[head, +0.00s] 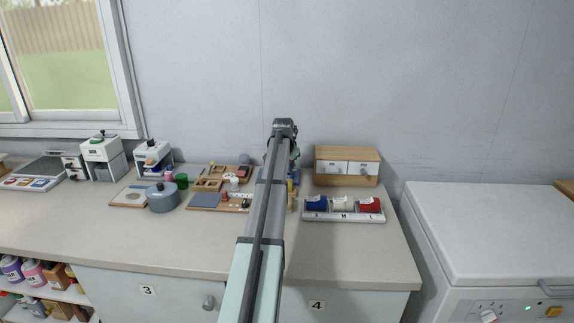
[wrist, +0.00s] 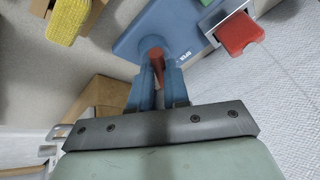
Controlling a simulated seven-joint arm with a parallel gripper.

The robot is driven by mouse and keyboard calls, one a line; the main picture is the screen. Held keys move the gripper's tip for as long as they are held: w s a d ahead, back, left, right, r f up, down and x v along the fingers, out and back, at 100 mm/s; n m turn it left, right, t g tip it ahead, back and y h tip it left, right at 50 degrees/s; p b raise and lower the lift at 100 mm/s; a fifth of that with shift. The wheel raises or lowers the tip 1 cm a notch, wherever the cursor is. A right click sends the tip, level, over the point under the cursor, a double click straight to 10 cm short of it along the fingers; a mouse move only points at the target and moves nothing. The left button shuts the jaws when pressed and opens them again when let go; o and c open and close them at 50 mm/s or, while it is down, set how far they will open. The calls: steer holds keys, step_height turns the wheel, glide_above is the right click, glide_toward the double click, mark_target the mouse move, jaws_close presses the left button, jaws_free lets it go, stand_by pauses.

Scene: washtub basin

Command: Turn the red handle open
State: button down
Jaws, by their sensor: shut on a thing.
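The red handle (wrist: 157,54) stands on a blue panel (wrist: 131,42) in the wrist view. The panel carries small white lettering beside the handle. My gripper (wrist: 157,76) has its two blue-grey fingers on either side of the handle and is shut on it. The handle's lower part shows between the fingers. In the head view my arm reaches over the counter toward the wall and hides the handle and my fingertips.
A red block in a pale frame (wrist: 240,33) lies right of the panel, and a yellow textured piece (wrist: 68,20) lies upper left. On the counter, a spool tray (head: 343,217) and a wooden drawer box (head: 347,153) stand right of my arm. A blue-grey pot (head: 162,199) stands left.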

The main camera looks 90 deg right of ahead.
steer(key=n+t, duration=0.1)
steer(key=n, duration=0.2)
steer(key=s+n+t, duration=0.1)
steer(key=n, duration=0.2)
steer(key=shift+t, duration=0.4)
steer(key=shift+n+y, duration=0.3)
steer(key=shift+n, duration=0.1)
steer(key=c, duration=1.1)
jaws_free()
steer(key=v, duration=1.3)
steer(key=shift+a+r, duration=0.2)
steer(key=shift+r, duration=0.15)
